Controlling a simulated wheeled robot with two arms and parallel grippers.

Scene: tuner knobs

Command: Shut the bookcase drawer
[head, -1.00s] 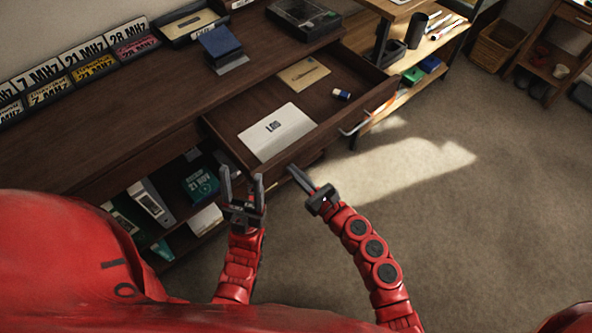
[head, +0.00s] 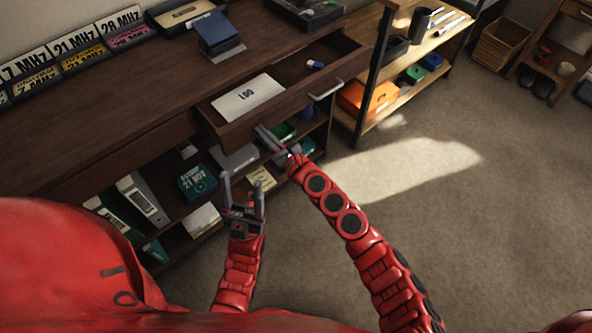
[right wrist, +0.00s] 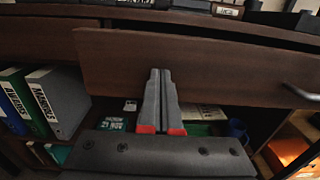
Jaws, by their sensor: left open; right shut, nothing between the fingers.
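The bookcase drawer (head: 296,107) is partly open in the head view, with a white LOG sheet (head: 248,97) and a small blue-and-white item (head: 315,64) inside. Its metal handle (head: 326,91) is on the front, right of my right gripper. My right gripper (head: 263,132) is shut and empty, its fingertips against or very near the drawer front. The right wrist view shows the closed fingers (right wrist: 159,75) in front of the drawer's front panel (right wrist: 205,68). My left gripper (head: 243,190) is open and empty, below and left of the drawer, before the lower shelves.
Lower shelves hold binders (head: 140,198), a green box (head: 197,182) and other items under the drawer. A blue card stand (head: 217,35) is on the bookcase top. A shelf unit with an orange box (head: 368,97) stands right. Open carpet (head: 440,190) lies at right.

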